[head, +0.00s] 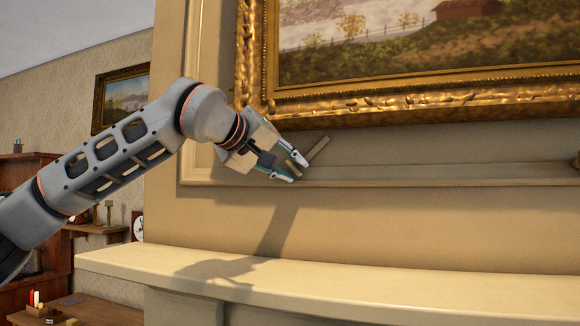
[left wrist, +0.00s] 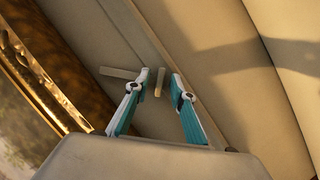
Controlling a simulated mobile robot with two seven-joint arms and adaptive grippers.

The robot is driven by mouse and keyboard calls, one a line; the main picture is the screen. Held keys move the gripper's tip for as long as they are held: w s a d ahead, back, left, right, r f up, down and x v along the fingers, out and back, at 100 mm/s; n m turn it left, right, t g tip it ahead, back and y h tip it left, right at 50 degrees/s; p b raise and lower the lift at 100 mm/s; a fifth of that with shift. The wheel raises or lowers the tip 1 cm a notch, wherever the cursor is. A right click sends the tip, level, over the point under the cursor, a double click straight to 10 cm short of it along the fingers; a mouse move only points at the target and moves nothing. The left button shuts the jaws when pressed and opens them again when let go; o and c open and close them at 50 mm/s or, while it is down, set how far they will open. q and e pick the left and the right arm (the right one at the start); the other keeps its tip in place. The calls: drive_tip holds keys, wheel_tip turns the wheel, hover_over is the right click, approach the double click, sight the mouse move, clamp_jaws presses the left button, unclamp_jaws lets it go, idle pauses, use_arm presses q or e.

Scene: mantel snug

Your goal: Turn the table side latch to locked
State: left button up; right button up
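A small pale bar (left wrist: 159,83), seemingly the latch handle, stands out from the wall panel below the gilt picture frame. In the left wrist view it lies between the fingertips of my left gripper (left wrist: 161,77), with a visible gap on each side. The fingers are apart. A longer pale bar (left wrist: 120,73) lies just outside the left finger. In the head view my left gripper (head: 298,172) is at the panel moulding, and the longer bar (head: 319,150) slants up to the right just past the fingertips. I cannot tell how the two bars join. My right gripper is not in view.
The gilt-framed painting (head: 400,105) hangs close above the gripper. A moulding strip (head: 440,174) runs right from it. The bare mantel shelf (head: 370,285) is below. A low wooden table (head: 105,312) with small items stands at lower left.

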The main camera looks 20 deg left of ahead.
use_arm(q)
clamp_jaws()
